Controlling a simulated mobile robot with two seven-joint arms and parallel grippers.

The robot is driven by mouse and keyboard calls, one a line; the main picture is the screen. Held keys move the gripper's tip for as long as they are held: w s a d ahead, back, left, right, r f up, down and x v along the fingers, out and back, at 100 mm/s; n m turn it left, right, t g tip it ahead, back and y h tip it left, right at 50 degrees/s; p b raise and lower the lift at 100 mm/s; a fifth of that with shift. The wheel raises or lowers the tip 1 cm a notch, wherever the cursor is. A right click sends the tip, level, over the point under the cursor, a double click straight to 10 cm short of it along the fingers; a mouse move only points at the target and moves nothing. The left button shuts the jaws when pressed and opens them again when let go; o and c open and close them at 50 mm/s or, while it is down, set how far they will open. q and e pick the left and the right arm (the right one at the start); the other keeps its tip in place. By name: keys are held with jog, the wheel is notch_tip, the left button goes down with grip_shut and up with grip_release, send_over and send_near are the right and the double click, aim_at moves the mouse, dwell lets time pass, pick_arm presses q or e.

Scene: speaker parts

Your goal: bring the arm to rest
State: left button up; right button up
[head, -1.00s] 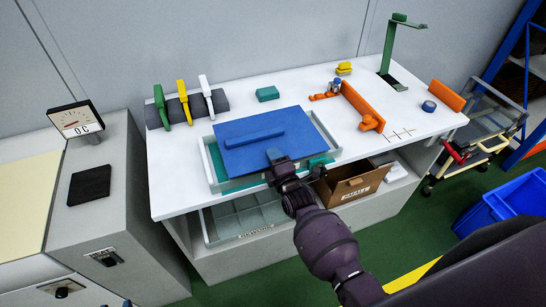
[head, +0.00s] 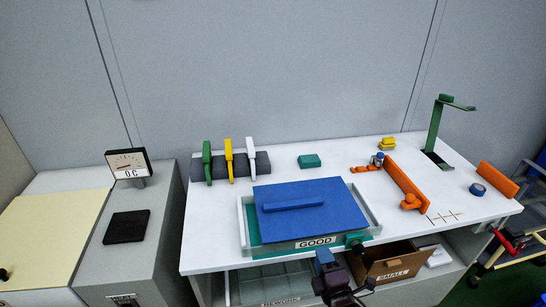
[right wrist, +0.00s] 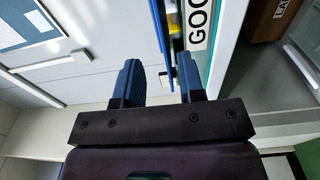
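My right gripper (head: 325,258) is at the front of the table, just below the GOOD label on the tray's front wall. In the right wrist view its two blue fingers (right wrist: 160,82) are apart with nothing held between them; the tray's front and its GOOD label (right wrist: 198,22) show beyond. A blue board (head: 330,222) with a raised bar lies over the grey tray (head: 243,225), above a teal layer. My left gripper is in neither view.
An open cardboard box (head: 392,268) marked SMALL stands below the table edge, close right of my gripper. An orange bar (head: 405,182), a green stand (head: 434,130) and a rack with green, yellow and white tools (head: 229,162) are on the table. A dial gauge (head: 128,163) stands left.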

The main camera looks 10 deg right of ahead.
jog(key=s+d+f+m+g+h, duration=0.1)
jog(key=s+d+f+m+g, duration=0.1)
jog(key=s+m, duration=0.6)
jog(key=s+d+f+m+g, duration=0.2)
jog(key=s+d+m+g, duration=0.2)
jog(key=s+m, duration=0.5)
jog(key=shift+s+d+f+m+h, duration=0.25)
jog(key=shift+d+f+m+h, duration=0.15)
jog(key=shift+d, duration=0.75)
jog(key=shift+c, duration=0.3)
